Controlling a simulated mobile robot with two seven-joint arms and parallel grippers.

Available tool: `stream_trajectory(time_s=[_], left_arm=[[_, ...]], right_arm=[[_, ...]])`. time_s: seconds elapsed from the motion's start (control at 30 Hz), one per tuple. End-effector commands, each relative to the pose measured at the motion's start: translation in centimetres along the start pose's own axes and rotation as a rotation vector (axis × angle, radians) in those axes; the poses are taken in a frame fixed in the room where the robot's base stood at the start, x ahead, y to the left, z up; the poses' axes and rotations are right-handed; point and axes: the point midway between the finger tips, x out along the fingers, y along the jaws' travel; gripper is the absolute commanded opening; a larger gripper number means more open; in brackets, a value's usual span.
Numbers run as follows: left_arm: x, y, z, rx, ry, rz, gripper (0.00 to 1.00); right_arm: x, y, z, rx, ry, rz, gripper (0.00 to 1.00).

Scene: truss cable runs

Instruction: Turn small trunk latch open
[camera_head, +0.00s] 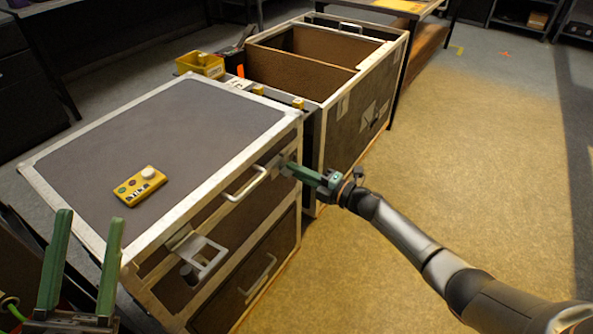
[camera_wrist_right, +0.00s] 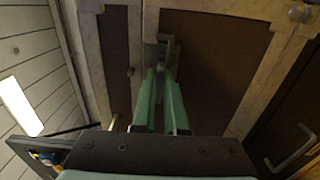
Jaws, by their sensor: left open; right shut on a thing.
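The small trunk (camera_head: 160,125) is closed, with a grey lid and pale metal edging. Its front carries one latch (camera_head: 205,258) near the left corner, a silver handle (camera_head: 246,184), and another latch (camera_head: 276,167) near the right corner. My right gripper (camera_head: 292,167) is shut on this right latch, its green fingertips against the trunk's front. The right wrist view shows the fingers (camera_wrist_right: 161,78) close together at the grey latch (camera_wrist_right: 160,50), partly hiding it. My left gripper (camera_head: 88,217) is open and empty, upright at the lower left, beside the trunk and apart from it.
A yellow control box (camera_head: 142,186) lies on the lid. A yellow bin (camera_head: 200,65) stands behind the trunk. A larger open trunk (camera_head: 345,105) with a brown interior stands at the back right. The floor (camera_head: 470,170) to the right is clear.

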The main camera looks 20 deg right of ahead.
Motion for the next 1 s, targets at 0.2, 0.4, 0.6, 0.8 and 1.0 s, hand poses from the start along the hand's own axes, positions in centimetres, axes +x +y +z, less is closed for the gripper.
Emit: stream_trajectory(time_s=[0.2, 0.4, 0.6, 0.8, 1.0], left_arm=[[0.0, 0.0, -0.1, 0.000, 0.004, 0.000, 0.50], [0.0, 0.0, -0.2, 0.000, 0.008, 0.000, 0.50], [0.0, 0.0, -0.3, 0.000, 0.009, 0.000, 0.50], [0.2, -0.1, 0.0, -0.009, -0.014, -0.003, 0.50], [-0.9, 0.3, 4.9, -0.063, -0.215, -0.014, 0.50]], right_arm=[[-0.1, -0.1, 0.0, 0.003, 0.000, -0.002, 0.18], [0.0, -0.1, 0.0, 0.001, 0.000, -0.001, 0.40], [0.0, 0.0, 0.0, 0.000, 0.000, 0.000, 0.40], [-0.8, 0.0, 0.0, 0.000, -0.001, -0.002, 0.40], [-3.7, 0.1, 0.0, 0.001, -0.002, -0.004, 0.40]])
